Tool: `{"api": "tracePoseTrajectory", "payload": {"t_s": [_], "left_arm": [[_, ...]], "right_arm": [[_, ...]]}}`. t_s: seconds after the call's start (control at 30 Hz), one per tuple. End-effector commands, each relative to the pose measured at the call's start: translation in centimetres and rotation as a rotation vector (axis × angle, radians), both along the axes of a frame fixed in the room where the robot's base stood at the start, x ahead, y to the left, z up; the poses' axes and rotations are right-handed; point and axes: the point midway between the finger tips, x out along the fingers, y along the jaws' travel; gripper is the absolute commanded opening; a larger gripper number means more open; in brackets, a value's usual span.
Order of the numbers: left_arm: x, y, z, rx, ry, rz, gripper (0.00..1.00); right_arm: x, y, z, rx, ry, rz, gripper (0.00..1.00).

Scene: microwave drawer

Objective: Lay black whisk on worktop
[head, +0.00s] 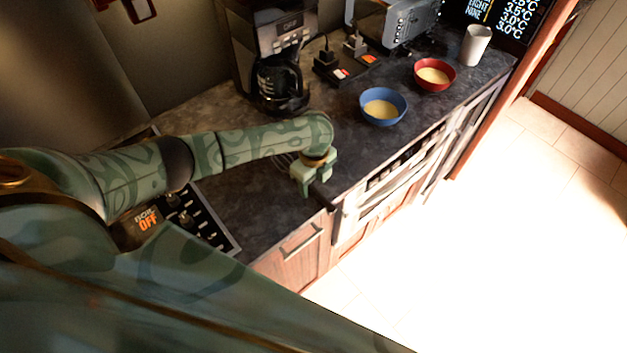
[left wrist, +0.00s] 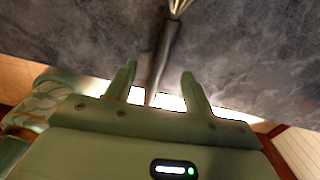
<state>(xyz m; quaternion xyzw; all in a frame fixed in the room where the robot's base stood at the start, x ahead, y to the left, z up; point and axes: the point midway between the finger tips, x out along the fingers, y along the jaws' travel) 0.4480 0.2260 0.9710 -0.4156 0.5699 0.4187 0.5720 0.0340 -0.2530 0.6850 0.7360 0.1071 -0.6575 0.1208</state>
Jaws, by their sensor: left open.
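The black whisk (left wrist: 165,50) shows in the left wrist view on the dark worktop (left wrist: 80,40). Its wire head is at the top edge of that view. Its black handle runs down between my two fingers and reaches past the worktop's front edge. In the head view, only some whisk wires (head: 284,160) show beside my left forearm; the handle is hidden there. My left gripper (head: 316,186) is at the worktop's front edge. Its fingers are spread in the left wrist view (left wrist: 158,72), one on each side of the handle, with gaps. My right gripper is not in view.
A blue bowl (head: 383,107) and a red bowl (head: 434,75) stand right of my gripper, with a white cup (head: 476,45) beyond. A coffee maker (head: 278,60) stands behind. The hob (head: 190,215) is at left. Bare worktop lies between gripper and blue bowl.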

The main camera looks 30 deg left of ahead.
Motion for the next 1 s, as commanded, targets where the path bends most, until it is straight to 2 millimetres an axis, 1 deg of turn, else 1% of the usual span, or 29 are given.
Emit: {"api": "tracePoseTrajectory", "payload": {"t_s": [0.03,0.07,0.1,0.13,0.17,0.43,0.53,0.57,0.67,0.9,1.0], "left_arm": [[0.0,0.0,0.0,0.000,0.000,0.000,0.52],[0.0,0.0,0.0,0.000,0.000,0.000,0.55],[0.0,0.0,0.0,0.000,0.000,0.000,0.66],[0.0,0.0,0.0,0.000,0.000,0.000,0.74],[0.0,0.0,0.0,0.000,0.000,0.000,0.77],[0.0,0.0,0.1,0.000,0.000,0.000,0.77],[0.0,0.0,0.9,0.000,0.000,0.000,0.77],[0.1,0.1,1.3,0.000,-0.001,0.000,0.77],[0.1,0.0,3.5,0.000,-0.003,-0.002,0.77],[0.1,0.0,10.2,0.001,-0.004,-0.001,0.77],[0.1,0.0,12.6,0.000,-0.003,-0.002,0.77]], "right_arm": [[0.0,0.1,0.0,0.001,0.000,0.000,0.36],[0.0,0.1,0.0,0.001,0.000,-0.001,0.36],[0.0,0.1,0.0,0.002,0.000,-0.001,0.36],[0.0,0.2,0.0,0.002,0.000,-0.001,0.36],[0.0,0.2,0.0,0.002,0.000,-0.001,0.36],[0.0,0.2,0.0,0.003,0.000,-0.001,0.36],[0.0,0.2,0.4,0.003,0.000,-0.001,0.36],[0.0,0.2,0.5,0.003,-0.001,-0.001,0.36],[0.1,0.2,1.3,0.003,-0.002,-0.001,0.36],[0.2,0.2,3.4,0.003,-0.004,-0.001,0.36],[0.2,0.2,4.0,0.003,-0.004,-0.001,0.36]]}}
